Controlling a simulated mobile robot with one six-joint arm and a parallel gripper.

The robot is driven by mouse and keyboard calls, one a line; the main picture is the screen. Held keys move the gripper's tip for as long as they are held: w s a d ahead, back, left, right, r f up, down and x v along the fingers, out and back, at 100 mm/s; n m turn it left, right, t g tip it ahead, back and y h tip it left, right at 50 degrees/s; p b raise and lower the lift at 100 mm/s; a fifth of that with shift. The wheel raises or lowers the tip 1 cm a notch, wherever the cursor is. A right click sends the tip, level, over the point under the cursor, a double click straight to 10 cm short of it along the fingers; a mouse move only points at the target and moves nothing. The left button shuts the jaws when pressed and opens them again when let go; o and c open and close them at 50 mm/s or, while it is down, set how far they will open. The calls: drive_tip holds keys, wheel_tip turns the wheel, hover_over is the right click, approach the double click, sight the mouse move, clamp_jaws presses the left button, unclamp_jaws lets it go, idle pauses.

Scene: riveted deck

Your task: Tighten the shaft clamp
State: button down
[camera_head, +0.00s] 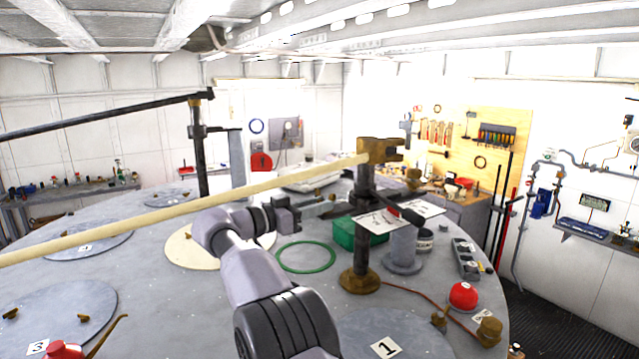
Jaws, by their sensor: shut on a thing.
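A brass-brown shaft clamp (380,150) sits at the top of a dark upright post with a round brass foot (360,281). A long cream shaft (190,208) runs from the clamp out to the left edge. My gripper (297,212) is in the middle of the view, lower than the clamp and to its left, apart from it. It appears shut on a slim grey tool (322,204) that points right towards the post. The tool is small here, and I cannot tell its exact kind or whether its tip touches anything.
The round grey deck (200,320) carries a green ring (306,257), a green box (345,232), a red dome (463,295) and a grey cylinder (403,250). A second dark post (198,150) with a dark bar stands behind left. A copper-coloured line crosses the deck at right.

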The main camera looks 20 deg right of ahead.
drive_tip(key=shift+w+r+m+g+p, duration=0.15)
drive_tip(key=shift+r+m+g+p, duration=0.3)
drive_tip(key=shift+p, duration=0.5)
drive_tip(key=shift+f, duration=0.4)
drive_tip(key=c, duration=1.2)
unclamp_jaws()
drive_tip(key=shift+c, duration=0.2)
drive_tip(key=shift+a, duration=0.1)
drive_tip(key=s+a+p, duration=0.3)
drive_tip(key=a+p, duration=0.1)
drive_tip(key=a, duration=1.3)
drive_tip(key=shift+s+p, duration=0.15)
drive_tip(key=shift+p, duration=0.15)
